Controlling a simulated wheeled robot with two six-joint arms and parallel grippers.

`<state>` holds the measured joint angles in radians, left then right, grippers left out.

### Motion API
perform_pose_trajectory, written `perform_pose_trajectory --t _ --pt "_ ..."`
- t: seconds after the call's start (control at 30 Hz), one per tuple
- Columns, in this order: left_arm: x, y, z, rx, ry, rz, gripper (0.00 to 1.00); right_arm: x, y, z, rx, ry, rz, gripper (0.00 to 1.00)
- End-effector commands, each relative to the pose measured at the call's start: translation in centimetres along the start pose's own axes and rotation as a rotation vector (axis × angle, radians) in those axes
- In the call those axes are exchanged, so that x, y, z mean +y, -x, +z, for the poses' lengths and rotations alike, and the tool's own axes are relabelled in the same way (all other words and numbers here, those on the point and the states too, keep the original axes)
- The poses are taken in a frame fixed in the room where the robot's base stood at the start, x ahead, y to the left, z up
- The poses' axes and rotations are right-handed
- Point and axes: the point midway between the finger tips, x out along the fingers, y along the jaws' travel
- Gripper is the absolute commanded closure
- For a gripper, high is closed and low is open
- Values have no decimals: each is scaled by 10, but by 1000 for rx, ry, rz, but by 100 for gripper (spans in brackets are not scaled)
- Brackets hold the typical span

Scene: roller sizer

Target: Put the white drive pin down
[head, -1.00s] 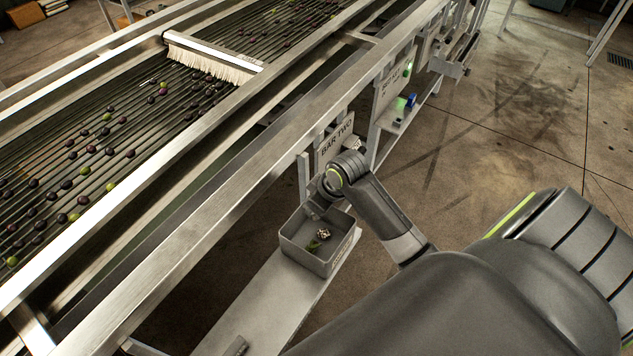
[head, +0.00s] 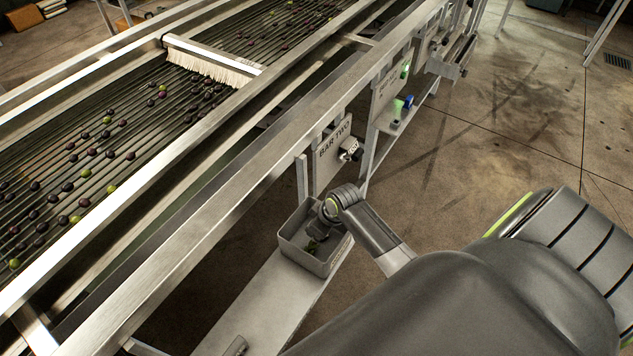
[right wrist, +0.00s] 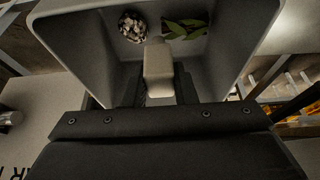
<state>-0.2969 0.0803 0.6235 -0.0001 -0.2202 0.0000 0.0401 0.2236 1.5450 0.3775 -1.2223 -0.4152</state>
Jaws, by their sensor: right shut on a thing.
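The white drive pin (right wrist: 158,66) is a pale block-like piece between the fingers of my right gripper (right wrist: 160,88) in the right wrist view. My gripper is shut on it, above or inside a grey bin (right wrist: 75,50); the exact height is hard to tell. The bin also shows in the head view (head: 302,258), on a pale shelf below the BAR TWO plate. There my right wrist covers part of the bin and hides the pin. My left gripper is not in view.
The bin holds a speckled clump (right wrist: 133,26) and green leaves (right wrist: 186,28). The BAR TWO plate (head: 331,150) has a metal fitting (head: 349,149) at its right. A steel side rail (head: 205,195) runs beside the rollers. The shelf (head: 250,305) before the bin is mostly bare.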

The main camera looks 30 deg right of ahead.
Motion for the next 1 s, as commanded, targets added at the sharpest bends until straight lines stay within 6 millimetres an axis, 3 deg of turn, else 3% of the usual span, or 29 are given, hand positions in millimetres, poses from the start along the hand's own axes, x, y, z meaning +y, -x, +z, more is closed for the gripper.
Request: perform_pose_trajectory --t 0.33,0.37,0.5,0.8,1.0 --pt "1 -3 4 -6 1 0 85 0 -7 2 1 0 0 97" --pt "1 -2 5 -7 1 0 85 0 -6 2 1 0 0 73" --pt "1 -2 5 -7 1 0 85 0 -6 2 1 0 0 54" --pt "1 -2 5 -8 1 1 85 0 -5 2 1 0 0 53" --pt "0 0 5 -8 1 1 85 0 11 -1 2 -1 1 53"
